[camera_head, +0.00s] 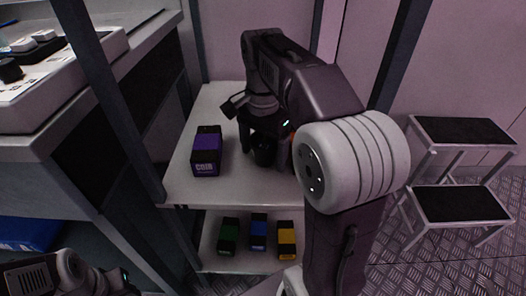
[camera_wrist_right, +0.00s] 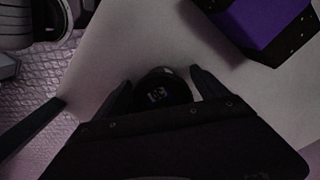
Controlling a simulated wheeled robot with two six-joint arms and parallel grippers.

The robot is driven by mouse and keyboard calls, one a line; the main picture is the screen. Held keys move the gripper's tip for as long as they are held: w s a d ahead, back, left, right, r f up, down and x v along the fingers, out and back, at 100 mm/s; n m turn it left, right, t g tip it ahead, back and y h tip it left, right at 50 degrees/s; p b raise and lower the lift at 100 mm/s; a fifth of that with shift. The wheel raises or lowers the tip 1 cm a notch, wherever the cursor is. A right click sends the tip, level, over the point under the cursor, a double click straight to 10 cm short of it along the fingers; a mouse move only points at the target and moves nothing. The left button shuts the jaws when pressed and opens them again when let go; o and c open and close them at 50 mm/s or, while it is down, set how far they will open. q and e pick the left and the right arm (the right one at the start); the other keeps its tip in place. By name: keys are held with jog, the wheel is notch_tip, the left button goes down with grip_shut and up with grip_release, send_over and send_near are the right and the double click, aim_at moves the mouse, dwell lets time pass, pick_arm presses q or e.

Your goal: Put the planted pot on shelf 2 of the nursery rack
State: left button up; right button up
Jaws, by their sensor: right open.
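A small dark round pot (camera_head: 263,152) stands on the light upper board (camera_head: 188,187) of a rack with dark posts. In the right wrist view the pot (camera_wrist_right: 160,88) shows from above, dark with a small pale mark; I cannot make out a plant. My right gripper (camera_wrist_right: 158,84) is open, with one finger on each side of the pot. I cannot tell whether the fingers touch it. In the head view my right arm hides part of the board. My left arm shows at the lower left corner, but its fingers do not show.
A purple-and-black box (camera_head: 206,152) stands left of the pot. Green (camera_head: 229,236), blue (camera_head: 258,232) and yellow (camera_head: 287,239) boxes stand on the lower board. A workbench (camera_head: 60,130) is at the left. A two-step stool (camera_head: 462,204) stands at the right.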

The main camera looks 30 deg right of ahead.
notch_tip(320, 180, up, 8)
jog(key=p, duration=0.6)
jog(key=shift+f, duration=0.2)
